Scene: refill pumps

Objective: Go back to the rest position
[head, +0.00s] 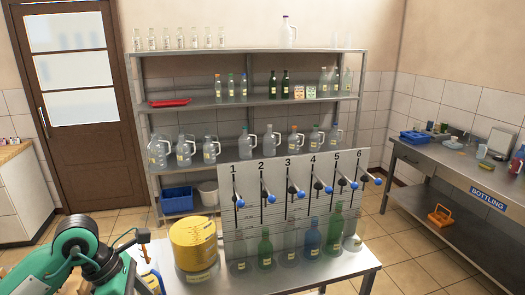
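Part of my green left arm shows at the lower left of the head view, at the near left end of the metal table (330,264). I cannot make out its gripper fingers. My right arm and gripper are not in view. On the table stands a grey panel (300,170) with pump levers numbered 1 to 6, each with a blue knob. Bottles stand in a row below the levers, among them a green bottle (265,248), a blue bottle (309,240) and a taller green bottle (335,228). A yellow drum (194,244) stands left of the panel.
A metal shelf rack (250,105) with jugs and bottles stands behind the table. A bottling bench (450,172) runs along the right, with an orange caddy (440,215) below. Tiled floor (395,245) is free between table and bench. A brown door (75,150) is at left.

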